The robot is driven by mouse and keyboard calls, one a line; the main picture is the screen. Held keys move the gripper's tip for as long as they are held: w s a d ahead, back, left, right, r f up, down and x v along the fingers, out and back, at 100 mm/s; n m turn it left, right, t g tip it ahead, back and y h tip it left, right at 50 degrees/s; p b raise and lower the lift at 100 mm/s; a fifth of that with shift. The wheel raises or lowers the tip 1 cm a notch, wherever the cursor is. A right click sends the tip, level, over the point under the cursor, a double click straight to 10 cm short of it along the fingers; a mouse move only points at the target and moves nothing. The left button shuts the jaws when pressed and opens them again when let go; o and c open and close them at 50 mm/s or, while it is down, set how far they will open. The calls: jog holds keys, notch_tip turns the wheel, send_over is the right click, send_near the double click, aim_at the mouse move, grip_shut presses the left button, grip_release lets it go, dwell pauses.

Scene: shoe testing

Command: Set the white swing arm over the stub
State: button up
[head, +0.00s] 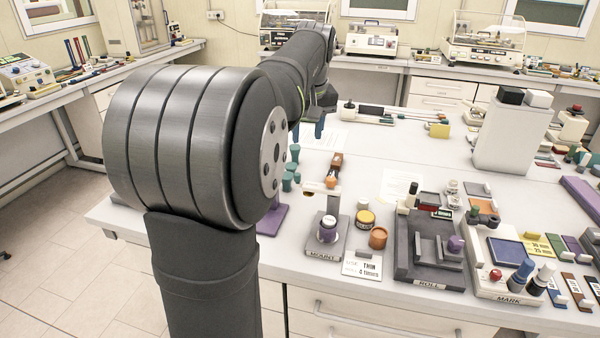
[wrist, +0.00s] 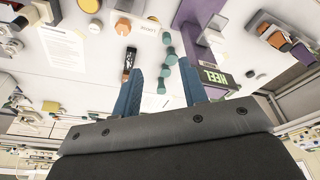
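A pale bar that looks like the white swing arm (head: 317,188) stands above the grey station at the table's front, beside an orange knob (head: 331,183). A short white-and-purple post (head: 328,228), perhaps the stub, stands on that station's base; I cannot tell whether the bar reaches over it. In the wrist view the orange knob (wrist: 122,27) shows near the top, beyond my fingers. My gripper (wrist: 158,78) has two blue fingers spread apart with nothing between them. In the head view my gripper (head: 320,130) is small and partly hidden by my arm, behind the station.
Teal dumbbell-shaped pieces (head: 290,176) stand left of the station; some show near my right finger in the wrist view (wrist: 170,56). A purple stand (wrist: 203,22) with a HEEL sign is close by. Yellow and orange pots (head: 365,218) stand right of the station.

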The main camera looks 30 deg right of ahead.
aim_at(298, 174)
jog(key=w+f, duration=0.2)
jog(key=f, duration=0.3)
jog(key=w+f+n+t, duration=0.1)
jog(key=f, duration=0.4)
jog(key=w+f+n+y, duration=0.1)
jog(key=w+f, duration=0.1)
jog(key=f, duration=0.3)
jog(key=shift+w+d+t, duration=0.3)
jog(key=shift+d+t, duration=0.1)
grip_shut()
